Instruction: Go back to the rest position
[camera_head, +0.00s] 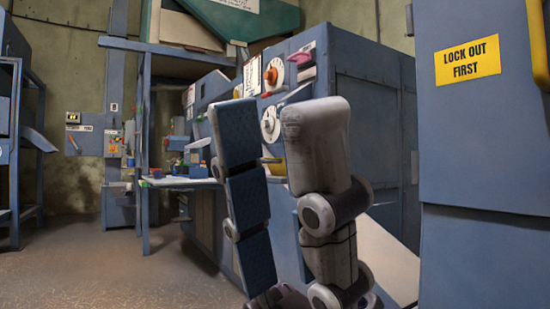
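My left gripper (276,125) is in the lower middle of the head view with its fingers pointing up. One finger shows dark blue pads and the other shows a grey, jointed back. The fingers stand apart and the machine behind shows through the gap, with nothing held between them. The gripper's base is cut off by the bottom edge of the picture. My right gripper does not show.
A blue machine cabinet (375,100) with dials and knobs stands behind the gripper. A blue panel (480,130) with a yellow "LOCK OUT FIRST" sign (468,61) fills the right side. A workbench (180,182) stands farther back. Open brown floor (90,265) lies at lower left.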

